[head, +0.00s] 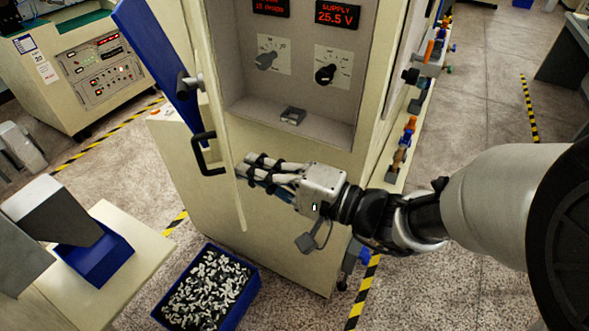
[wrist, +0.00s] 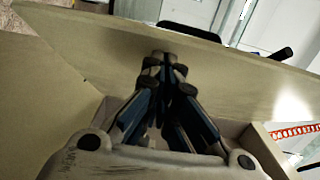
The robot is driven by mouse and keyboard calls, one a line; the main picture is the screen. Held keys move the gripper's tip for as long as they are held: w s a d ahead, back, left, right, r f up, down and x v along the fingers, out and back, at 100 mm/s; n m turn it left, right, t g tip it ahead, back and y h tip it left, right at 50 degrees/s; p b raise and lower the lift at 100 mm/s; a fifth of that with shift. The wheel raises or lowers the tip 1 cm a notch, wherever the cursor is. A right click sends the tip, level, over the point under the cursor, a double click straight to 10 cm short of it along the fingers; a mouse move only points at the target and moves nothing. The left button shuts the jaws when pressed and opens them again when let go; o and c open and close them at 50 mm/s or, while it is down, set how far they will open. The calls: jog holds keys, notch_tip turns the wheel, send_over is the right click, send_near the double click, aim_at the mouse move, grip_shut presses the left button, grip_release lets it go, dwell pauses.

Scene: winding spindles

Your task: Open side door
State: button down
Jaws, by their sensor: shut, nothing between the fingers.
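The side door (head: 222,130) is a thin cream panel seen nearly edge-on at the left of the cabinet (head: 283,215). It stands swung out from the cabinet front, so the recess behind it is exposed. A black bar handle (head: 203,155) sticks out from its left, outer face. My gripper (head: 244,168) is shut and empty. Its fingertips are at the door's inner side, close to the panel; I cannot tell whether they touch. In the wrist view the shut fingers (wrist: 163,58) point at the cream door (wrist: 240,75), with the black handle (wrist: 188,30) beyond its edge.
Inside the recess are two dials (head: 326,74) and red displays (head: 337,13). A blue bin of small parts (head: 247,288) stands on the floor below the door. A cream bench (head: 130,262) is at the lower left. Coloured fittings line the cabinet's right side.

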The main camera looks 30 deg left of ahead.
jog(key=s+a+b, duration=0.6)
jog(key=s+a, duration=0.3)
jog(key=a, duration=0.1)
jog(key=shift+s, duration=0.25)
jog(key=shift+d, duration=0.15)
